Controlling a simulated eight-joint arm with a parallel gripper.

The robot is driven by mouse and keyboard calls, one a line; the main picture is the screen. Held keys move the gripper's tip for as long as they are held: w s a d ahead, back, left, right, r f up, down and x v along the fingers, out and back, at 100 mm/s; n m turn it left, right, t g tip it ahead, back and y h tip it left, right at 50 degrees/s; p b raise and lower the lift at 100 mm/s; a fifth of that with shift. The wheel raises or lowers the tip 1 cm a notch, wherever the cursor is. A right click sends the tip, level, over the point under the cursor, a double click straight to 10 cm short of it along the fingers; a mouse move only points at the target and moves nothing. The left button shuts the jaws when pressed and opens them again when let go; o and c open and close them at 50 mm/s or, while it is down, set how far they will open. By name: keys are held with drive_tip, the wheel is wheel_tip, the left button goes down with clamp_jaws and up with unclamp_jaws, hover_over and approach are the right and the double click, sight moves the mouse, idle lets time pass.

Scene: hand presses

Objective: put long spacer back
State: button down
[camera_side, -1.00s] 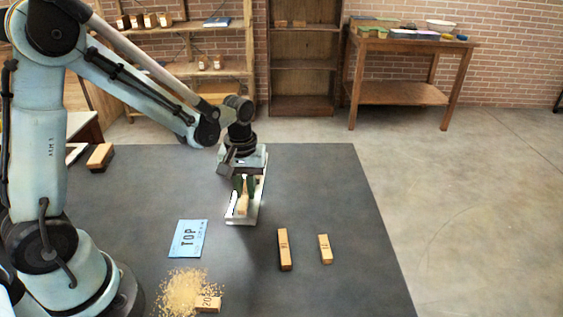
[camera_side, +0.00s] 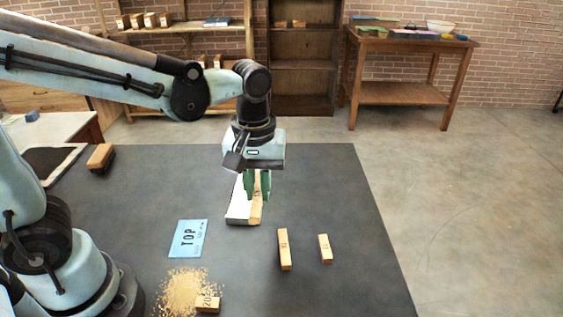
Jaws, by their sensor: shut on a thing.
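My gripper (camera_side: 257,192) points down over the dark table with its green fingers shut on a wooden spacer (camera_side: 255,212). The spacer is long and pale, with a dark mark near its top partly hidden between the fingers. A light grey-white plate or block (camera_side: 237,210) is just left of the spacer. I cannot tell whether they touch, or whether the spacer is clear of the table. Two other wooden spacers lie apart to the right: a longer one (camera_side: 284,250) and a shorter one (camera_side: 325,249), both with dark markings.
A blue card marked TOP (camera_side: 188,238) lies on the table (camera_side: 345,185), left of the spacers. Sawdust (camera_side: 180,290) and a small marked block (camera_side: 208,304) are at the front. A wooden-topped block (camera_side: 101,156) is at the back left. The table's right side is clear.

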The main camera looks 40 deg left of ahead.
drive_tip(key=s+d+n, duration=0.3)
drive_tip(key=d, duration=0.4)
drive_tip(key=s+d+n, duration=0.2)
drive_tip(key=d, duration=0.6)
hover_over(303, 249)
wheel_tip(303, 249, down, 7)
drive_tip(key=shift+f, duration=2.1)
drive_tip(key=shift+f, duration=0.15)
drive_tip(key=c, duration=1.4)
unclamp_jaws()
drive_tip(key=shift+o, duration=0.2)
